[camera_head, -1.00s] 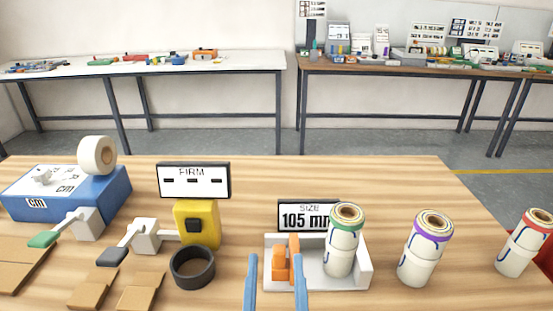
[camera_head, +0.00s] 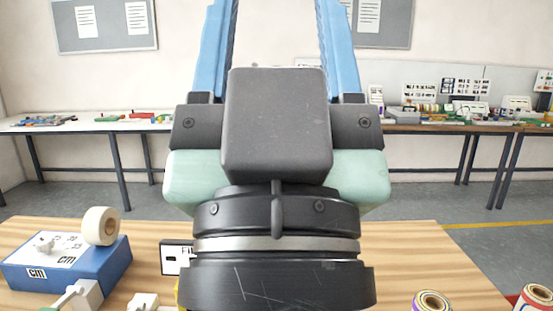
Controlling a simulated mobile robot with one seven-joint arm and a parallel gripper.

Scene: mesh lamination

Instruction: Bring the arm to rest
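My gripper (camera_head: 282,40) is raised in front of the camera in the head view and fills the middle of the picture. Its two blue fingers point up and stand wide apart, with nothing seen between them. Their tips run out of the top of the picture. My dark wrist hides the middle of the wooden table (camera_head: 400,245), including where the white tray and the size sign were.
A blue box (camera_head: 100,270) with a tape roll (camera_head: 101,226) stands at the left. The firm sign (camera_head: 174,257) is partly hidden. A purple-ringed roll (camera_head: 432,301) and a red-ringed roll (camera_head: 533,297) show at the lower right. Benches stand along the back wall.

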